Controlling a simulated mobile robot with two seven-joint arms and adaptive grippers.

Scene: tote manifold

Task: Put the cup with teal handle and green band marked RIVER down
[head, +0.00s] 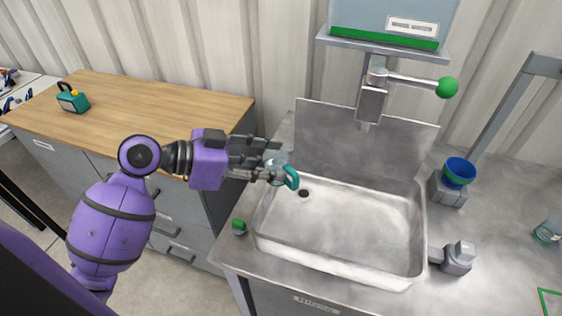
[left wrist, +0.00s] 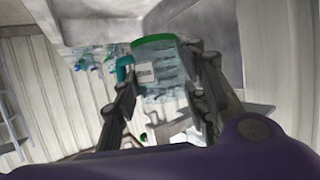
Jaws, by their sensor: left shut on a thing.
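My left gripper (head: 262,158) is shut on a clear cup (head: 279,171) and holds it over the left part of the steel sink (head: 345,240). The cup's teal handle (head: 292,177) points toward the right. In the left wrist view the cup (left wrist: 165,75) sits between the two fingers, with a green band (left wrist: 153,41) at one end, a small white label (left wrist: 145,72) and the teal handle (left wrist: 123,68) at its side. The label's word is too small to read. The fingers partly hide the cup. My right gripper is not in view.
A tap with a green knob (head: 447,87) stands behind the sink. A blue bowl (head: 459,172) on a grey block, a grey fitting (head: 458,257) and another clear vessel (head: 548,230) are to the right. A green outline (head: 544,300) marks the counter. A wooden worktop (head: 150,108) lies left.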

